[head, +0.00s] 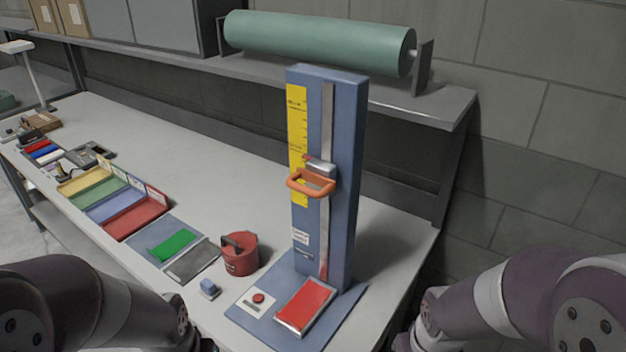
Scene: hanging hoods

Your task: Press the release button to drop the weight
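A blue drop-test tower (340,200) stands upright on a blue base plate near the bench's right end. A carriage with an orange handle (311,182) sits about halfway up its metal rail, beside a yellow scale (297,125). A small red button (258,298) on a white panel lies on the base, left of a red pad (305,304) in a metal frame. A red cylindrical weight (240,254) with a dark handle stands on the bench left of the tower. My arms show at the lower left and lower right; both grippers are outside the view.
Yellow, green, blue and red trays (135,216) line the bench's left side. A mat with a green piece (172,245), a grey plate (192,261) and a small blue block (209,288) lie nearer. A green roll (320,42) rests on the shelf behind. Bare bench lies behind the weight.

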